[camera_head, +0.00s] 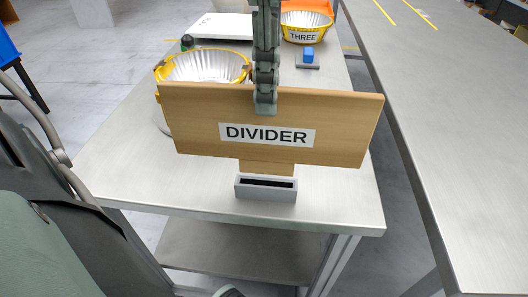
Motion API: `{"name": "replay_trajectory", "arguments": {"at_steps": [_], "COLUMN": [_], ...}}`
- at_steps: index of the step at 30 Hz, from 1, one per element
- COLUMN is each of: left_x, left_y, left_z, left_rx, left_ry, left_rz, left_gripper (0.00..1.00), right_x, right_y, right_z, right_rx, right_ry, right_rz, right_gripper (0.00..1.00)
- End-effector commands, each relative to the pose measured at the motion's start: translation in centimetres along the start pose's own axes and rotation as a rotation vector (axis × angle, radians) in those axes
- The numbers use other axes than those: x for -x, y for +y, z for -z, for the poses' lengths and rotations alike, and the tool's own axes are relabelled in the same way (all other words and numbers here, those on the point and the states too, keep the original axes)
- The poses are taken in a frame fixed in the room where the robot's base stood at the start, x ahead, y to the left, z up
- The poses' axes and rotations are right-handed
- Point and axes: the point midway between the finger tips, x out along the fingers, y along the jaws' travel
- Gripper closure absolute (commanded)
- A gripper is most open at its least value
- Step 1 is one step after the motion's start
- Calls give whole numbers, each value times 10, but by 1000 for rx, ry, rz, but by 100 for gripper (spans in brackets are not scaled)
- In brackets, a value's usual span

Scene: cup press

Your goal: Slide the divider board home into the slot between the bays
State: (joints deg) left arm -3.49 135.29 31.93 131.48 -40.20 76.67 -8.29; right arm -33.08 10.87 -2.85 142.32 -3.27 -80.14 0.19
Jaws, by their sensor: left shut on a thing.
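The divider board (350,130) is a wide wooden panel with a white label reading DIVIDER. It stands upright and slightly tilted in the picture, its right end a little lower in the frame than square. My left gripper (265,103) comes down from above and is shut on the board's top edge near its middle. A narrow tab (266,168) hangs from the board's lower edge. Just below the tab in the picture is a grey slot block (266,193) with a dark opening. The block hides no clear contact; I cannot tell the exact gap. My right gripper is not in view.
The slot block stands near the front edge of a metal table (340,200). Another metal table (450,110) lies right, across a gap.

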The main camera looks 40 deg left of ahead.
Motion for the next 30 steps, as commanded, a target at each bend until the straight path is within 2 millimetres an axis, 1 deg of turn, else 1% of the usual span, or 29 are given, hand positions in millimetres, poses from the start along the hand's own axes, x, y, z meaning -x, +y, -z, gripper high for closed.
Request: {"name": "replay_trajectory", "arguments": {"at_steps": [7,30], "left_x": [-1,-17], "left_y": [0,0], "left_z": [0,0], "left_rx": [0,0], "left_ry": [0,0], "left_rz": [-1,0], "left_gripper": [100,100], "right_x": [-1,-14], "right_y": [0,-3], "right_z": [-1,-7], "right_rx": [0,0], "right_ry": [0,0], "right_rz": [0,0], "right_gripper": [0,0]}}
